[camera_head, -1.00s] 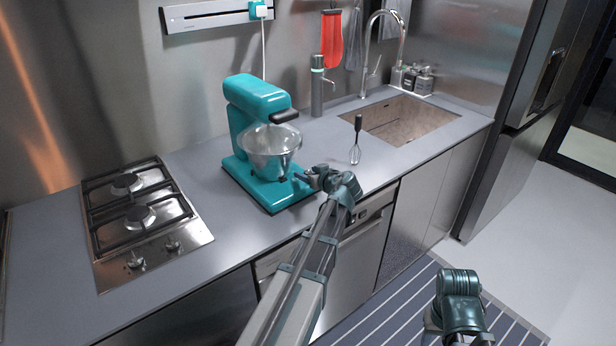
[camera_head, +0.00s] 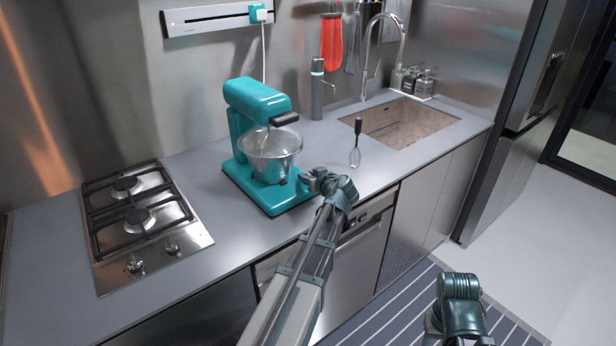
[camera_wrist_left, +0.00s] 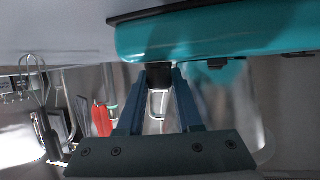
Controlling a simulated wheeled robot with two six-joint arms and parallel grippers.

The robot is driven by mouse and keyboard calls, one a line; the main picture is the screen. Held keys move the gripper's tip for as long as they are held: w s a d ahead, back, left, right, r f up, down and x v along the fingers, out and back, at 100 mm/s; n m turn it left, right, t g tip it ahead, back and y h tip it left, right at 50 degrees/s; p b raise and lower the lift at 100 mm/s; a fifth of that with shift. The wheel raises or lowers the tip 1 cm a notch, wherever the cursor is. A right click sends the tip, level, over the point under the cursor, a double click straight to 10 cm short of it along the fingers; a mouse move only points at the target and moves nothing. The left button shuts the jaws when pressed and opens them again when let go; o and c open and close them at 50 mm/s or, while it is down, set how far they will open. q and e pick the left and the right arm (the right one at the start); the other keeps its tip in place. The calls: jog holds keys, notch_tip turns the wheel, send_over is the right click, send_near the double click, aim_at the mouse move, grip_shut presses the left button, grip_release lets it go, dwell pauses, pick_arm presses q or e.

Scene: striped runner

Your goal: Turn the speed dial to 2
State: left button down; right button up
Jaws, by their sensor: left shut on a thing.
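A teal stand mixer (camera_head: 250,110) stands on the grey counter with a clear bowl (camera_head: 270,152) under its head. My left gripper (camera_head: 306,181) is at the right side of the mixer's base, low over the counter. In the left wrist view, its two fingers are closed on a small black dial (camera_wrist_left: 159,70) that sticks out from the teal base (camera_wrist_left: 215,32). The dial's markings are not visible, so I cannot read its setting. My right gripper is not in view; only part of my right arm shows at the lower right.
A gas hob (camera_head: 143,220) is left of the mixer. A metal bottle-like canister (camera_head: 317,95) is behind. The counter between hob and mixer is clear.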

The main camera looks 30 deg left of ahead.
pick_arm(q)
jog(key=shift+s+a+m+t+h, duration=0.1)
jog(key=shift+s+m+t+h, duration=0.15)
jog(key=shift+m+t+h, duration=0.55)
jog(key=shift+w+m+t+h, duration=0.2)
jog(key=shift+m+t+h, duration=0.8)
jog(key=shift+m, duration=0.3)
jog(key=c, duration=0.6)
grip_release()
jog(key=shift+o, duration=0.2)
